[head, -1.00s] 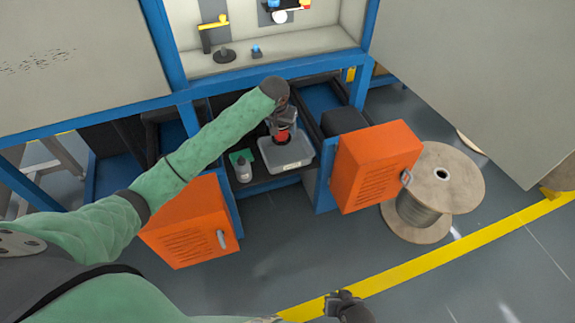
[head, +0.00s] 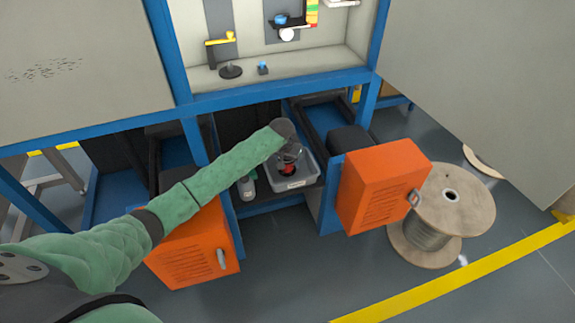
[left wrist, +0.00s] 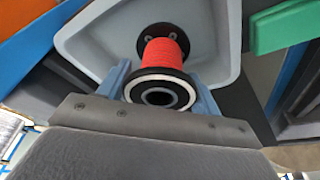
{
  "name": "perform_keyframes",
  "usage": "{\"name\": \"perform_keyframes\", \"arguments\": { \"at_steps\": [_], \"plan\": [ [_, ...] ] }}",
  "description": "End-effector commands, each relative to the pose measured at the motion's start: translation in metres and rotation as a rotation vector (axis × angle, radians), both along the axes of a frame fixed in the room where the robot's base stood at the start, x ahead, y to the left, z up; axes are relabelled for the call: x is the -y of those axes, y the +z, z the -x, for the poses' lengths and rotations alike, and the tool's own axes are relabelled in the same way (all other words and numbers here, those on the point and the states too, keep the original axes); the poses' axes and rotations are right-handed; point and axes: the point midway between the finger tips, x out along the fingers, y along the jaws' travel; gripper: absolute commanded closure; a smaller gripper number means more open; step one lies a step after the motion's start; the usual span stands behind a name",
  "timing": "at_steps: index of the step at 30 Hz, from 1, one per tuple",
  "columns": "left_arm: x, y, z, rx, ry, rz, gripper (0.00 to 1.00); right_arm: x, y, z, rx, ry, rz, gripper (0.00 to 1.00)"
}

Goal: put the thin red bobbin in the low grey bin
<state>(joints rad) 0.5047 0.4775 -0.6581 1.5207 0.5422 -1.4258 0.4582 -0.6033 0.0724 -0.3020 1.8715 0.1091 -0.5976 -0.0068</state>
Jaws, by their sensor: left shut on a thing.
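The thin red bobbin (left wrist: 165,58) has a red winding between black end flanges. My left gripper (head: 290,158) is shut on it, with a finger on each side of the near flange in the left wrist view (left wrist: 160,88). The bobbin also shows as a small red patch in the head view (head: 288,169). The low grey bin (head: 300,180) lies under the gripper, and its pale inside (left wrist: 90,38) surrounds the bobbin's far end in the left wrist view. I cannot tell whether the bobbin touches the bin floor. My right gripper is out of view.
A grey bottle (head: 246,187) stands left of the bin. A green item (left wrist: 285,30) lies beside the bin. Orange boxes (head: 378,188) flank the opening, and a blue frame beam (head: 280,90) crosses above. A large cable spool (head: 450,210) stands at the right.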

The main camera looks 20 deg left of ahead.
Motion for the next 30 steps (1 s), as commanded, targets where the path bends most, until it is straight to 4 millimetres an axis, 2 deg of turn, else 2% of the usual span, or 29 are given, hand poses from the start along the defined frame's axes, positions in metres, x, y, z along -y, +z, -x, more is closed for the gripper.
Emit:
{"name": "perform_keyframes", "arguments": {
  "at_steps": [3, 6, 18, 19, 22, 30],
  "plan": [
    [0.0, -0.018, 0.001, -0.003, 0.0, 0.0, 0.58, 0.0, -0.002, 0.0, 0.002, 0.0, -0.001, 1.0],
    [0.0, -0.027, 0.001, -0.003, 0.0, -0.001, 0.58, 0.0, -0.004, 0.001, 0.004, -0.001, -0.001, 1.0],
    [0.0, -0.029, 0.001, -0.001, 0.0, 0.0, 0.58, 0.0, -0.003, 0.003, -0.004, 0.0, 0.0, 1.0],
    [0.0, -0.029, 0.001, -0.001, 0.0, 0.0, 0.34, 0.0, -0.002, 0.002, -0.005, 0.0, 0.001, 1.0],
    [0.0, -0.029, 0.001, -0.001, 0.0, 0.0, 0.14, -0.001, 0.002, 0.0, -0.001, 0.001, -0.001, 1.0],
    [0.0, -0.029, 0.001, -0.001, 0.0, 0.0, 0.14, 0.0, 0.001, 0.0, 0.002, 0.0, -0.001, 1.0]
  ]
}}
